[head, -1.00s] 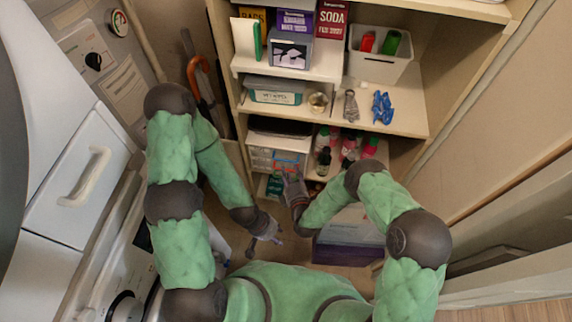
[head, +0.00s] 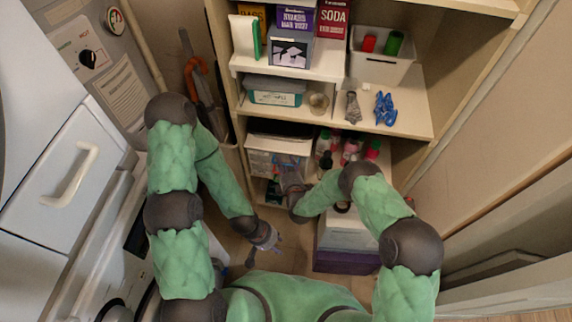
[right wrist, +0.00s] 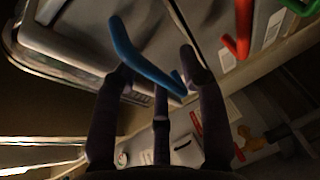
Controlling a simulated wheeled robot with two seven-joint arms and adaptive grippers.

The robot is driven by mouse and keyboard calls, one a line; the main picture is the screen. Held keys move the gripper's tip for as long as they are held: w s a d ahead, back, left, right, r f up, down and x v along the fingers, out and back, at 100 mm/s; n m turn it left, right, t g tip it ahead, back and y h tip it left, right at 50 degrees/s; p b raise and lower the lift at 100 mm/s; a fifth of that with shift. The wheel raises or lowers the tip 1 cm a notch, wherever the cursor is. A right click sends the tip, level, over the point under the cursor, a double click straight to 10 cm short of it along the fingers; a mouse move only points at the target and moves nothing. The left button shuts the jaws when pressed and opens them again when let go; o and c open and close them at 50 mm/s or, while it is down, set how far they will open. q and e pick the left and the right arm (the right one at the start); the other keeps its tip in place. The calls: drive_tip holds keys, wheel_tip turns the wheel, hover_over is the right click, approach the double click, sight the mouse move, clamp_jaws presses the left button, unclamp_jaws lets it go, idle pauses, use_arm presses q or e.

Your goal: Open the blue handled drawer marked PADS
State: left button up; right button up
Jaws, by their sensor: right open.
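A small drawer unit (head: 262,160) with pale fronts sits on the lower left shelf, partly hidden by my right gripper. In the right wrist view a blue handle (right wrist: 139,58) stands out from a grey drawer front (right wrist: 85,45). My right gripper (head: 287,172) is at the unit's front. In the right wrist view its dark fingers (right wrist: 154,65) are open, with the blue handle crossing between the fingertips; contact cannot be told. No PADS marking is readable. My left gripper (head: 265,248) is low, away from the shelves, with its fingers apart and empty.
A red handle (right wrist: 242,30) and a green handle (right wrist: 303,7) are close by. Several bottles (head: 350,150) stand right of the drawer unit. A white and purple box (head: 345,258) is on the floor. A washer (head: 75,185) is at left.

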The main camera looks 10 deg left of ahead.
clamp_jaws()
